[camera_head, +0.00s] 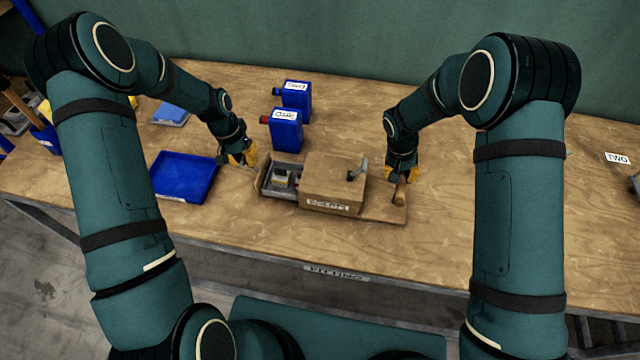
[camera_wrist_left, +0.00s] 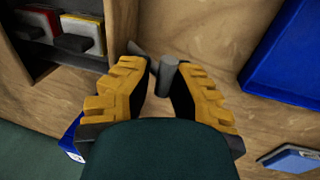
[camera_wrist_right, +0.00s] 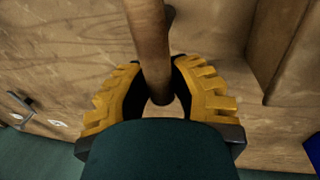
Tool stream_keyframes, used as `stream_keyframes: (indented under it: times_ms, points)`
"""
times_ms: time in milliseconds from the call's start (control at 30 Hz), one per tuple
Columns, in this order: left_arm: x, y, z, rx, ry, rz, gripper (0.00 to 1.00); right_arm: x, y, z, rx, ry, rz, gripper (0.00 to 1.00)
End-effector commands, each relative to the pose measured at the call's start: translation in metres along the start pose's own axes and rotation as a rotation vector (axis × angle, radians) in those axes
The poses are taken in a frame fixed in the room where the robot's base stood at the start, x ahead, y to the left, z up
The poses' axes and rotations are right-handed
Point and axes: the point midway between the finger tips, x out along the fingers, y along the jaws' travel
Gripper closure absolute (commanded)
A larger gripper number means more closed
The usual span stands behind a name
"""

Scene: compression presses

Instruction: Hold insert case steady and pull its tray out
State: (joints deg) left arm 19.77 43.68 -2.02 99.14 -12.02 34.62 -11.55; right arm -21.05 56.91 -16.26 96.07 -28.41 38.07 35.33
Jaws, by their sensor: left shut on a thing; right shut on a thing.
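My left gripper (camera_head: 242,160) is shut on a grey rod-like handle (camera_wrist_left: 168,74) by the tray's outer end. My right gripper (camera_head: 402,176) is shut on a round wooden handle (camera_wrist_right: 152,45) at the right end of the board; it also shows in the head view (camera_head: 399,193).
An empty blue tray (camera_head: 183,178) lies left of the case. Two blue labelled containers (camera_head: 285,131) stand behind it. A smaller blue item (camera_head: 170,114) lies at the back left. The table right of my right gripper is mostly clear, with a "TWO" label (camera_head: 617,158).

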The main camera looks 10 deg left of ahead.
Motion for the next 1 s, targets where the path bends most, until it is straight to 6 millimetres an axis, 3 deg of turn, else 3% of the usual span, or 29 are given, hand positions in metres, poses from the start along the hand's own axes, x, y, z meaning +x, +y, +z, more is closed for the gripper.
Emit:
stream_keyframes:
  times_ms: [867, 900, 933, 1000]
  points:
    - [-0.003, -0.027, 0.002, -0.004, -0.002, -0.003, 1.0, 0.002, 0.003, 0.001, 0.003, -0.004, 0.005, 1.0]
    - [-0.003, -0.026, 0.002, -0.003, -0.003, -0.003, 0.66, 0.002, 0.003, 0.001, 0.003, -0.004, 0.005, 1.0]
    - [-0.003, -0.026, 0.001, -0.003, -0.002, -0.003, 0.55, 0.001, 0.003, 0.001, 0.002, -0.003, 0.005, 1.0]
    - [-0.004, -0.025, 0.001, -0.002, -0.002, -0.002, 0.55, 0.001, 0.003, 0.001, 0.002, -0.003, 0.004, 1.0]
